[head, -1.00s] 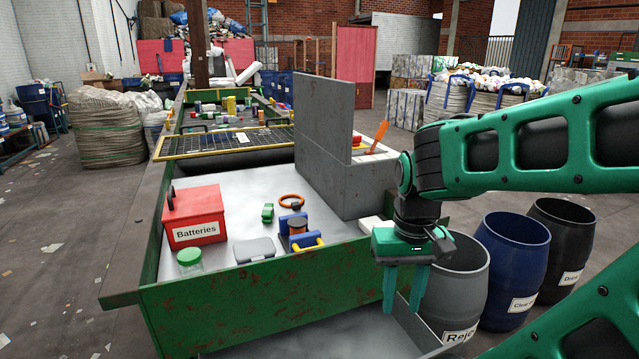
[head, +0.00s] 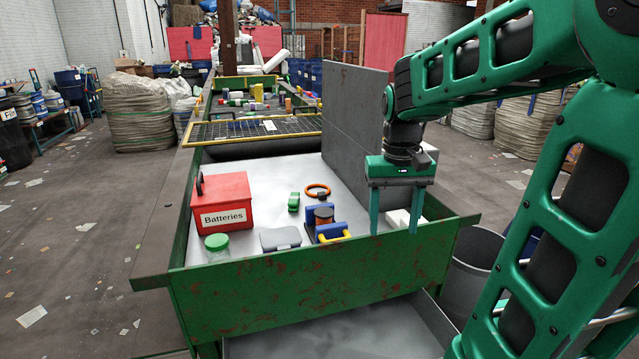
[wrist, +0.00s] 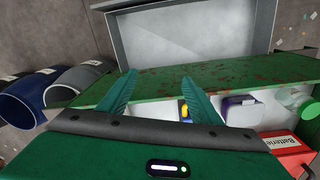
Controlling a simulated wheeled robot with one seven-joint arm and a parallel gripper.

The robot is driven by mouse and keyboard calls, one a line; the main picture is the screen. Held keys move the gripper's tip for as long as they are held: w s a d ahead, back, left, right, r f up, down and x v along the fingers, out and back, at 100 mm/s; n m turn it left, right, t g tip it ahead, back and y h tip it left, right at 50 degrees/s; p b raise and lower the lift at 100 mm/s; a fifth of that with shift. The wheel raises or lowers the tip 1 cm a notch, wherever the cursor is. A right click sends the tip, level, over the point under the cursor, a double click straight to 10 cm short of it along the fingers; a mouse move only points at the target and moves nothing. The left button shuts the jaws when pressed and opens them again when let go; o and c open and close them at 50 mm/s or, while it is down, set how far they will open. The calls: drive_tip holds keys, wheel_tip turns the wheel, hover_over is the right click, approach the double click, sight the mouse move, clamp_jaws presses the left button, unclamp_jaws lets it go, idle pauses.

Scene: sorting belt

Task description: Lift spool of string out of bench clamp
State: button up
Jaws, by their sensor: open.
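The spool of string (head: 324,216), brown-orange with a dark top, stands upright between the blue jaws of the bench clamp (head: 309,214), near the front wall of the sorting bench. In the wrist view, the fingers of my gripper (wrist: 158,77) are spread. The yellow handle also shows there (wrist: 184,110); a finger partly hides the clamp, and I cannot make out the spool.
A red Batteries box (head: 221,203), a green-lidded jar (head: 217,249), a grey case (head: 281,238), a green object (head: 294,202) and an orange ring (head: 317,190) lie around the clamp. A tall grey panel (head: 352,120) stands behind. The green front wall (head: 300,282) borders the bench.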

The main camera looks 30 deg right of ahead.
drive_tip(key=w+r, duration=0.1)
drive_tip(key=w, duration=1.1)
drive_tip(key=n, duration=0.2)
approach(325, 213)
drive_tip(key=shift+w+d+f, duration=0.25)
drive_tip(key=shift+w+f, duration=0.1)
drive_tip(key=shift+w, duration=0.15)
wheel_tip(325, 213, down, 10)
drive_tip(key=shift+f, duration=0.1)
drive_tip(key=c, duration=0.9)
drive_tip(key=shift+o, duration=0.2)
drive_tip(key=shift+s+a+r, duration=0.1)
drive_tip(key=shift+s+r, duration=0.2)
drive_tip(key=shift+s, duration=0.2)
